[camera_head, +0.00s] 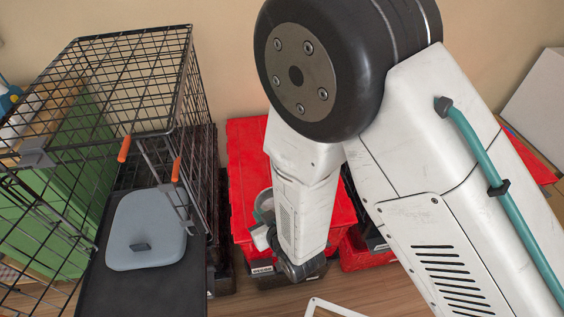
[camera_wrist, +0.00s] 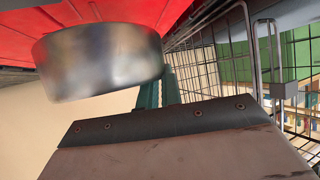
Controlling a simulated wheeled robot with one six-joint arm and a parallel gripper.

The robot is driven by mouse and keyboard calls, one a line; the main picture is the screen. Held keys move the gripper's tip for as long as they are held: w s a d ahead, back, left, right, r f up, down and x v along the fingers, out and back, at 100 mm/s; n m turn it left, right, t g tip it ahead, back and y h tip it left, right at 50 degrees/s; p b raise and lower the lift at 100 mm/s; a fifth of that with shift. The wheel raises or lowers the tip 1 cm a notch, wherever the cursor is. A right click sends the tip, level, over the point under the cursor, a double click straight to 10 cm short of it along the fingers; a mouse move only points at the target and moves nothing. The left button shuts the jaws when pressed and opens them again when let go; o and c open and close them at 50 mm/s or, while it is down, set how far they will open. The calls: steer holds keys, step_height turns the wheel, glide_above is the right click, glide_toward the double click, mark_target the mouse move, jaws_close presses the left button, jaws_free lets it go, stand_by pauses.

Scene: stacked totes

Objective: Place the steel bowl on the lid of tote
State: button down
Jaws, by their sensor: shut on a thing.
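The steel bowl (camera_wrist: 98,62) fills the upper left of the wrist view, with the teal fingers of my gripper (camera_wrist: 160,86) at its right side. My gripper is shut on the bowl by that side. In the head view only part of the bowl (camera_head: 264,201) shows, left of my white forearm. My gripper (camera_head: 262,234) is there just below it, partly hidden by the arm. The red tote lid (camera_head: 248,150) lies behind and around the bowl in that view. I cannot tell whether the bowl touches the lid. Red also spans the top of the wrist view (camera_wrist: 30,22).
A black wire cage (camera_head: 130,55) with a grey panel (camera_head: 146,228) and orange-tipped handles stands close on the left. Another red tote (camera_head: 364,252) is at the right, partly behind my arm. A wall rises behind. Wooden floor (camera_head: 250,301) shows in front.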

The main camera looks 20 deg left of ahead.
steer(key=w, duration=0.4)
steer(key=w+d+f, duration=0.1)
steer(key=w, duration=0.4)
steer(key=w+d, duration=0.1)
steer(key=w, duration=0.3)
steer(key=shift+w+d+f, duration=0.15)
steer(key=shift+w, duration=0.2)
steer(key=shift+w+d+f, duration=0.1)
steer(key=shift+w+f, duration=0.1)
steer(key=shift+f, duration=0.7)
steer(key=shift+w+f, duration=0.2)
steer(key=shift+f, duration=0.65)
steer(key=c, duration=1.6)
jaws_free()
steer(key=shift+f, duration=0.1)
steer(key=v, duration=1.2)
